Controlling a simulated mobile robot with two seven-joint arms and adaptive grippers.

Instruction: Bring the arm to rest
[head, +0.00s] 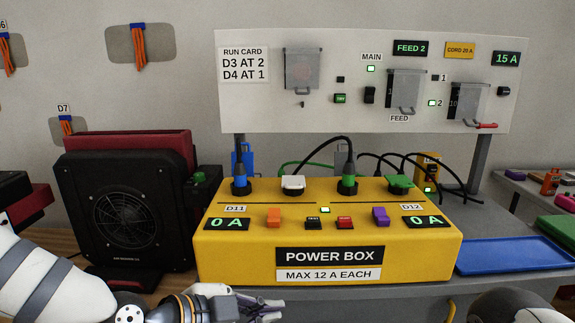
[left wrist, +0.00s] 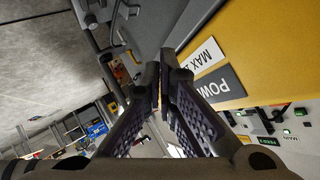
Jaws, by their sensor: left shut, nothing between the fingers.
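My left gripper (head: 272,303) is low in front of the yellow power box (head: 215,265), at the bottom of the head view. Its fingers are shut with nothing between them; they also show in the left wrist view (left wrist: 160,80). In that view the power box (left wrist: 240,40) is close by, beyond and to the right of the fingers. My left arm comes in from the lower left. A rounded part of my right arm shows at the bottom right of the head view; the right gripper is not in view.
A black fan unit (head: 120,215) stands left of the power box. A blue tray (head: 510,255) lies to its right. Several plugs and cables sit on the box's top. A white panel (head: 270,115) with switches stands behind.

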